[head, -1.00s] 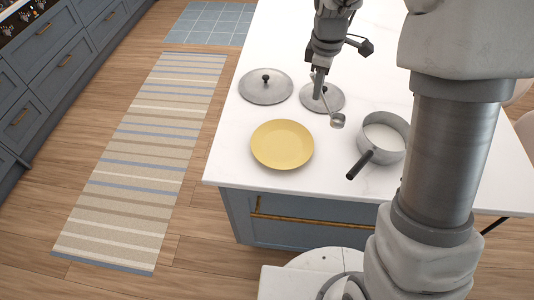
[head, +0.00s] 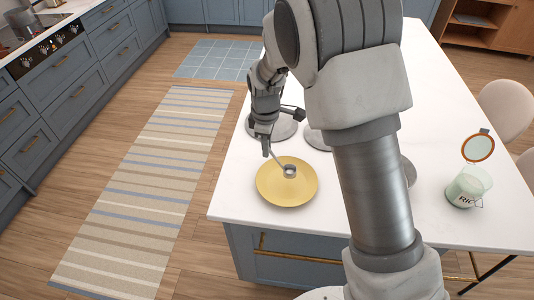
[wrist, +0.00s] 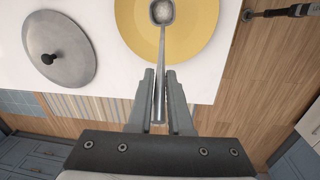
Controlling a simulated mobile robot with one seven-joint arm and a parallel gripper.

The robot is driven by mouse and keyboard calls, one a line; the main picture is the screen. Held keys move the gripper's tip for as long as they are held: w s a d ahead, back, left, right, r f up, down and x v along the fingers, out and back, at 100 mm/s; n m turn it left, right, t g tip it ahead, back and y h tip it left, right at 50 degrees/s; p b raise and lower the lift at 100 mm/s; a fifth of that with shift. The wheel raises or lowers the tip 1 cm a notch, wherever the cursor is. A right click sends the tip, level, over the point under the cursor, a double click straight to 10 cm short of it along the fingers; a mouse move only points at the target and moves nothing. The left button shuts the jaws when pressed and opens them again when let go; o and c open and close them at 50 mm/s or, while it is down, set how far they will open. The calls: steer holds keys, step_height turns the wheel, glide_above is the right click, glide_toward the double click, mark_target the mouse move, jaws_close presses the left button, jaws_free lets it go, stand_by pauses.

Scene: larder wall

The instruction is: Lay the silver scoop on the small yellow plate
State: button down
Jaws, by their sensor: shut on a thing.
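The silver scoop (head: 289,171) is held by its handle in my gripper (head: 266,150), with its bowl over the small yellow plate (head: 275,194). In the wrist view my gripper (wrist: 160,98) is shut on the handle of the scoop (wrist: 162,45), and the bowl lies over the yellow plate (wrist: 200,35). I cannot tell whether the bowl touches the plate. The plate lies flat near the front left corner of the white counter.
A grey pan lid (wrist: 65,60) lies beside the plate, and a second lid (head: 318,138) is partly behind my arm. A labelled glass jar (head: 466,186) with its lid raised stands at the right. The counter (head: 235,190) left of the plate is bare.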

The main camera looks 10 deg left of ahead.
steer(key=shift+f+p, duration=0.4)
steer(key=shift+f, duration=1.55)
steer(key=shift+f, duration=0.2)
steer(key=c, duration=0.8)
jaws_free()
steer(key=shift+c, duration=0.2)
